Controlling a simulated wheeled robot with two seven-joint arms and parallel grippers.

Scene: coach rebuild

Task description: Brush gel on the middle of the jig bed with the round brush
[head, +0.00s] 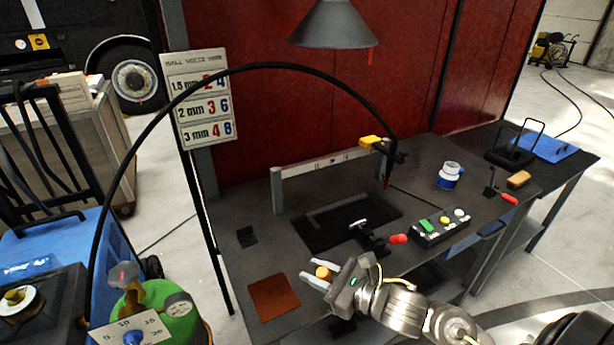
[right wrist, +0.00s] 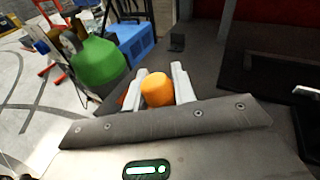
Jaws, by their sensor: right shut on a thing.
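My right gripper (head: 318,277) is over the front left of the dark bench, shut on an orange, round-ended piece that I take for the round brush (head: 323,272). In the right wrist view the brush (right wrist: 157,90) sits between the two pale fingers of the gripper (right wrist: 160,78); its bristles are hidden. The jig bed (head: 325,228) looks like a dark flat plate in the middle of the bench, beyond and right of the gripper, apart from it. A blue and white pot (head: 448,178), possibly the gel, stands at the back right. My left gripper is not in view.
A red-handled clamp (head: 398,239) and a button box (head: 440,228) stand right of the bed. A pale rail (head: 325,166) and a torch (head: 388,165) on a black hose stand behind it. A brown pad (head: 273,297) lies at the front left. A green cylinder (head: 170,318) is left.

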